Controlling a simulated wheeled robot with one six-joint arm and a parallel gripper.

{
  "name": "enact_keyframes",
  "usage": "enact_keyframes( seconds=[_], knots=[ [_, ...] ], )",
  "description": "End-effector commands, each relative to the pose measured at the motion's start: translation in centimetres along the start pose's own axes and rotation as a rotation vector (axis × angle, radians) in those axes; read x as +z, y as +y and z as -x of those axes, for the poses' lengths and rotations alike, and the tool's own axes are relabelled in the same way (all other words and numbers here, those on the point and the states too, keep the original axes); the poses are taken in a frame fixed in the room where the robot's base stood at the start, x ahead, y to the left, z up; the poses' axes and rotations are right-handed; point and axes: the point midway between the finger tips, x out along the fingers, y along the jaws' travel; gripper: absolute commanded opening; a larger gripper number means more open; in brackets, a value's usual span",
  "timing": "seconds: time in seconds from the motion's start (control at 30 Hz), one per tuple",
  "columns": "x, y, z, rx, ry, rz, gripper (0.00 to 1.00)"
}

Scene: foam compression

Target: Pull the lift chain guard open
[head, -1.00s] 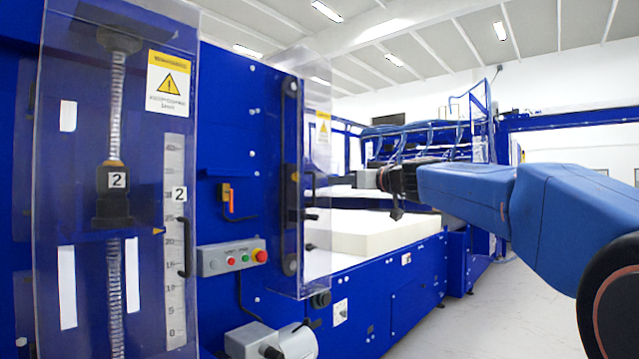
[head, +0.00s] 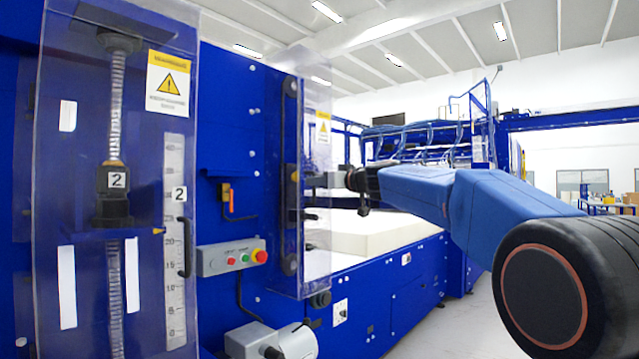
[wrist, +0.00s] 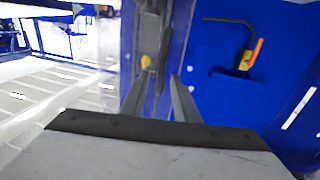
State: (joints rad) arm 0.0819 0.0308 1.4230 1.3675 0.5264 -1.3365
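The lift chain guard (head: 316,120) is a clear panel over a dark vertical chain strip, in the middle of the head view. It stands against the blue machine and looks closed. Its black handle (head: 307,193) is on the panel's face. My gripper (head: 318,180) has its fingertips close to this handle, from the right. In the wrist view my gripper (wrist: 159,80) has its two fingers apart, with the dark handle (wrist: 166,62) ahead, around the gap between the tips. I cannot tell whether the fingers touch it.
A second clear guard (head: 85,200) at left covers a threaded spindle marked 2 and has its own black handle (head: 184,247). A control box (head: 232,256) with buttons and an orange-handled lever (head: 228,200) lie between the guards. A white foam block (head: 370,230) sits behind.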

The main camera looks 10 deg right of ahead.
Motion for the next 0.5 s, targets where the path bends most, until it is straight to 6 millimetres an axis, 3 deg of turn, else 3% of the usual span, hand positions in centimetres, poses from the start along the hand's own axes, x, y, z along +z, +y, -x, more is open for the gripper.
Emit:
enact_keyframes(
  seconds=[0.07,0.2,0.5],
  knots=[
    [0.0,0.01,0.02,0.0,0.0,0.0,0.28],
    [0.01,0.01,0.03,0.0,0.0,0.0,0.0],
    [0.02,0.15,0.17,-0.009,-0.001,0.0,0.0]
  ],
)
